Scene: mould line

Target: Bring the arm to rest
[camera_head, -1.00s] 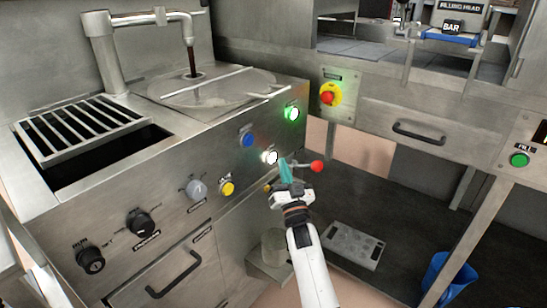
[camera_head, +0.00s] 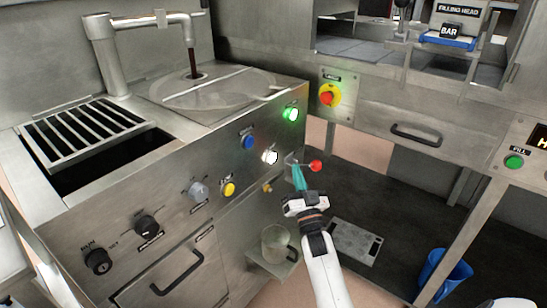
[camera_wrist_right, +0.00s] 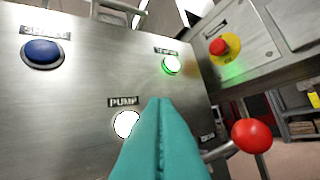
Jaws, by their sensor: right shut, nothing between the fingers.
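My right gripper (camera_head: 299,178) is in the middle of the head view, in front of the machine's control panel. Its teal fingers are closed together with nothing between them. In the right wrist view the closed fingers (camera_wrist_right: 160,140) point at the panel, just right of and below the lit white PUMP button (camera_wrist_right: 126,124). That button also shows left of the fingers in the head view (camera_head: 270,156). A lever with a red ball (camera_head: 315,166) is just right of the fingertips; in the wrist view the red ball (camera_wrist_right: 252,136) is at right. My left gripper is not in view.
The panel also bears a lit green button (camera_head: 290,114), a blue button (camera_head: 248,142), a yellow button (camera_head: 229,189) and black knobs. A red emergency stop (camera_head: 329,95) is on the adjoining cabinet. A jug (camera_head: 275,243) stands on a low shelf. A blue bin (camera_head: 446,275) is at lower right.

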